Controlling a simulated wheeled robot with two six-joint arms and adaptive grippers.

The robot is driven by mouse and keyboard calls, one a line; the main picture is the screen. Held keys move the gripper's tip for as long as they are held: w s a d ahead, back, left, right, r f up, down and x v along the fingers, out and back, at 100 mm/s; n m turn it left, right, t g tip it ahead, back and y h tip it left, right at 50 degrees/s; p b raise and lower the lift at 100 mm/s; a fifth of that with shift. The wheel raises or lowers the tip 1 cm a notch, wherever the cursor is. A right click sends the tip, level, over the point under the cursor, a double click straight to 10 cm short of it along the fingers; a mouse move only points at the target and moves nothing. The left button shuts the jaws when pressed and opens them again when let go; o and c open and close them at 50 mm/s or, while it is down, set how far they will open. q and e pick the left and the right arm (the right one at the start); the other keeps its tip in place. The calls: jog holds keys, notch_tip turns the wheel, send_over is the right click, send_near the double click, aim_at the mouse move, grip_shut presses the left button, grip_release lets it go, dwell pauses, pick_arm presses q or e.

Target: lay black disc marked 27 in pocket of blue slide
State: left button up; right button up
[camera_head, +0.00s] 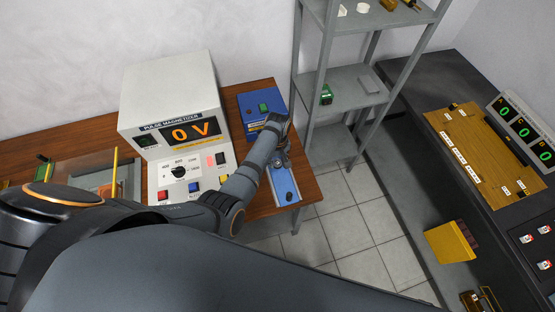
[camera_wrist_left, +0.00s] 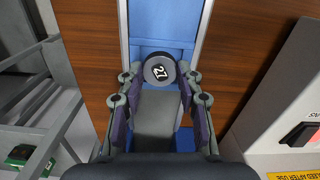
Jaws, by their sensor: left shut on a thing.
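The black disc marked 27 (camera_wrist_left: 158,69) is between the fingertips of my left gripper (camera_wrist_left: 159,77) in the left wrist view, its white label facing up. My left gripper is shut on it. The blue slide (camera_wrist_left: 166,20) runs beneath the disc, between light metal rails. In the head view the slide (camera_head: 286,189) lies at the right end of the wooden table, and my left gripper (camera_head: 280,161) is over its far part. The disc is hidden there by the gripper. The pocket is largely covered, and I cannot tell whether the disc touches its floor. My right gripper is not in view.
The pulse magnetizer (camera_head: 172,105), reading 0 V, stands left of the slide. A blue box (camera_head: 262,108) with a green top part sits behind the slide. A grey shelf rack (camera_head: 345,88) stands close to the right. Bare wooden tabletop (camera_wrist_left: 246,62) flanks the slide.

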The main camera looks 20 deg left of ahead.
pick_arm(q)
jog(key=shift+f, duration=0.15)
jog(key=o, duration=1.2)
jog(key=shift+c, duration=0.2)
jog(key=shift+c, duration=0.6)
jog(key=c, duration=0.4)
notch_tip(320, 180, up, 5)
jog(key=p, duration=0.5)
jog(key=shift+f, duration=0.25)
